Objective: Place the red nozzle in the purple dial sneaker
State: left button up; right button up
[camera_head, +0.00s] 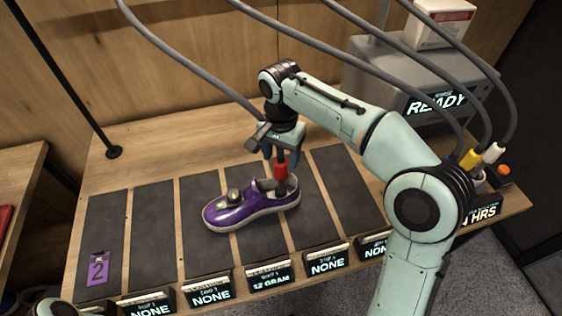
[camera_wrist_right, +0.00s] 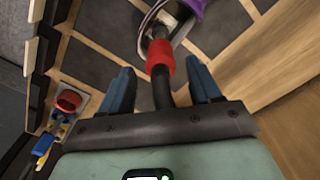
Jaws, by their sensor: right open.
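The purple dial sneaker (camera_head: 238,208) lies on a dark mat strip, toe to the left, with a round dial on top. The red nozzle (camera_head: 281,170) stands nearly upright at the sneaker's ankle opening, its dark tip reaching into it. The nozzle also shows in the right wrist view (camera_wrist_right: 160,56), with part of the sneaker (camera_wrist_right: 190,6) beyond it. My right gripper (camera_head: 282,157) is open above the sneaker, its blue fingers (camera_wrist_right: 163,88) on either side of the nozzle's dark stem with visible gaps. My left gripper is not in view.
A grey hose (camera_head: 190,62) runs from the upper left toward the nozzle. A grey machine reading READY (camera_head: 385,75) stands at the back right. Yellow and white nozzles (camera_head: 470,158) sit at the right end. Several label displays (camera_head: 210,292) line the front edge. Other mat strips are mostly bare.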

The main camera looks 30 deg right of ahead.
notch_tip(320, 180, up, 7)
jog(key=shift+r+p, duration=0.15)
jog(key=shift+p, duration=0.65)
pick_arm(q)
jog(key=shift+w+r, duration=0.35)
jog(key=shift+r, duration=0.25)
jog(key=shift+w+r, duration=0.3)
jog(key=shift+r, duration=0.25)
